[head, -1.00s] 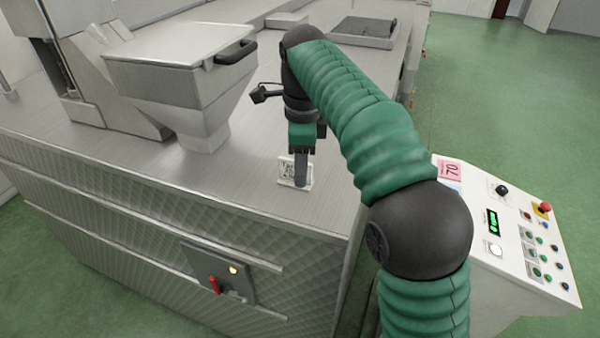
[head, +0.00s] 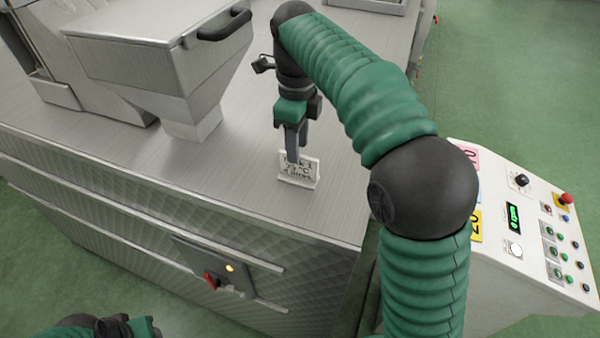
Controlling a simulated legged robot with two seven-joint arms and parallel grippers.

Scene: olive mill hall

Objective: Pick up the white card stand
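The white card stand (head: 299,178), a small upright card with dark print, stands on the metal top near its front edge. My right gripper (head: 293,153) comes down from above, with its grey fingers at the top edge of the card. The fingertips overlap the card in the view, and I cannot tell whether they touch it or how far apart they are. Part of my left arm shows at the bottom left; its fingers are not visible.
A metal hopper (head: 165,75) with a black handle stands left of the card on the metal machine top (head: 235,205). A control panel (head: 535,235) with buttons is at the right. The machine's front has a switch box (head: 213,268). Green floor lies around.

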